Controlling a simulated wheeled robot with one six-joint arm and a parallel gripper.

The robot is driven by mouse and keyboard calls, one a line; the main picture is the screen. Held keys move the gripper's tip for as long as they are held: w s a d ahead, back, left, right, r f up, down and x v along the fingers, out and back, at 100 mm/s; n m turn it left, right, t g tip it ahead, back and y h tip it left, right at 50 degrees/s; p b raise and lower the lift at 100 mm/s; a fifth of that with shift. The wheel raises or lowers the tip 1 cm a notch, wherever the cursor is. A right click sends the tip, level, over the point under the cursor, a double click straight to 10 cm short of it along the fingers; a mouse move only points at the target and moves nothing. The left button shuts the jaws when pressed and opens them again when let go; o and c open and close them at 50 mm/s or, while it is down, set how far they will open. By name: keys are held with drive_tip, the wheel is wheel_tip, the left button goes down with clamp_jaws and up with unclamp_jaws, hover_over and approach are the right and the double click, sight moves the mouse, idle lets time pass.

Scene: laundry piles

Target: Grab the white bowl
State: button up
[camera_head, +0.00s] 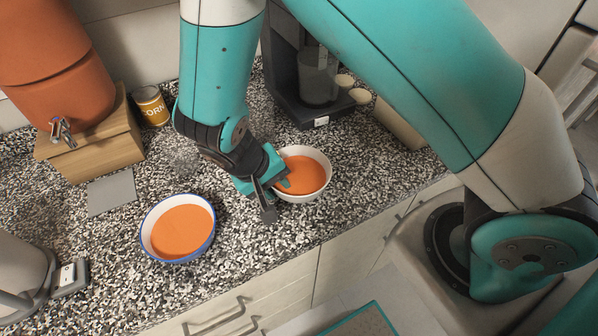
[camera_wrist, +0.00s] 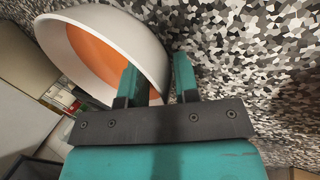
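The white bowl (camera_head: 308,197) sits upright on the speckled counter and holds an orange content. In the wrist view the bowl (camera_wrist: 135,36) fills the upper left, with its wall close to my fingers. My gripper (camera_head: 276,196) is at the bowl's left side, tilted downward. One finger is over the inside of the bowl and the other is outside it. In the wrist view my gripper (camera_wrist: 157,82) is open, with the bowl's wall between the two fingers. A gap shows beside the wall; whether either finger touches it I cannot tell.
A blue-rimmed bowl (camera_head: 152,222) with orange content stands to the left. A coffee machine (camera_head: 285,85) stands behind the white bowl. A corn can (camera_head: 152,106), a terracotta dispenser (camera_head: 65,85) on a wooden stand (camera_head: 98,150) and a kettle-like appliance (camera_head: 22,275) are farther left. The counter's front edge is close.

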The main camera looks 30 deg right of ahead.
drive_tip(key=shift+d+f, duration=0.2)
drive_tip(key=shift+f, duration=0.4)
clamp_jaws()
drive_tip(key=shift+r, duration=0.1)
